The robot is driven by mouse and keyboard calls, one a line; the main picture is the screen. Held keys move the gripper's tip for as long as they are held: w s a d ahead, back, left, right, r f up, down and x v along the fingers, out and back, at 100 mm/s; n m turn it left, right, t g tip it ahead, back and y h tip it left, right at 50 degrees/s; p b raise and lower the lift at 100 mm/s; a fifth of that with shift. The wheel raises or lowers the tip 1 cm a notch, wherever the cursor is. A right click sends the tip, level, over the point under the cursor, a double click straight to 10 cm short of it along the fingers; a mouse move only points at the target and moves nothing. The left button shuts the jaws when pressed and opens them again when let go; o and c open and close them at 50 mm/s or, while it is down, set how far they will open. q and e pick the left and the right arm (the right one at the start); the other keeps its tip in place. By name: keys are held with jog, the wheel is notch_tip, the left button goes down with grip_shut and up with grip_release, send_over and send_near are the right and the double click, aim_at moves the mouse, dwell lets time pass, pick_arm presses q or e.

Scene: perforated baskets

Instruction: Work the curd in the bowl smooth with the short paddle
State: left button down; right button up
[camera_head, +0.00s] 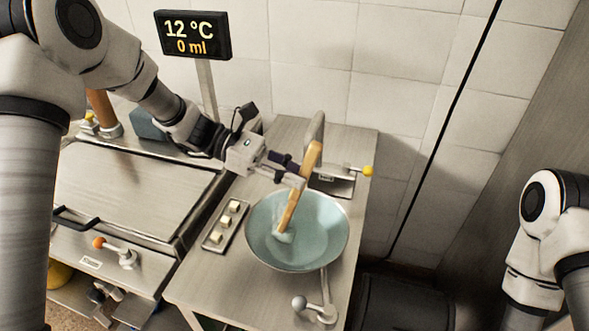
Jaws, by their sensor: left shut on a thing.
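The bowl (330,236) is wide, round and pale blue-green inside, and stands on the metal table. The short paddle (299,195) is light wood and tilted, with its lower end in the bowl. A small pale blue-white mass of curd (284,235) sits around the paddle's lower end. My left gripper (297,178) is shut on the paddle's upper part, above the bowl's back rim. My right arm shows at the right edge, but its gripper is out of view.
A small tray (213,240) with several white cubes lies left of the bowl. A lever (318,312) sits at the table's front, and a yellow-knobbed handle (367,171) behind the bowl. A display (193,35) reads 12 °C, 0 ml. A closed metal lid (130,190) is at left.

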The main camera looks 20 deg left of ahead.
pick_arm(q)
jog(key=shift+w+f, duration=0.1)
jog(key=shift+w, duration=0.45)
jog(key=shift+s, duration=0.1)
jog(key=shift+s, duration=0.1)
jog(key=shift+s+p, duration=0.35)
jog(key=shift+s, duration=0.4)
jog(key=shift+w, duration=0.9)
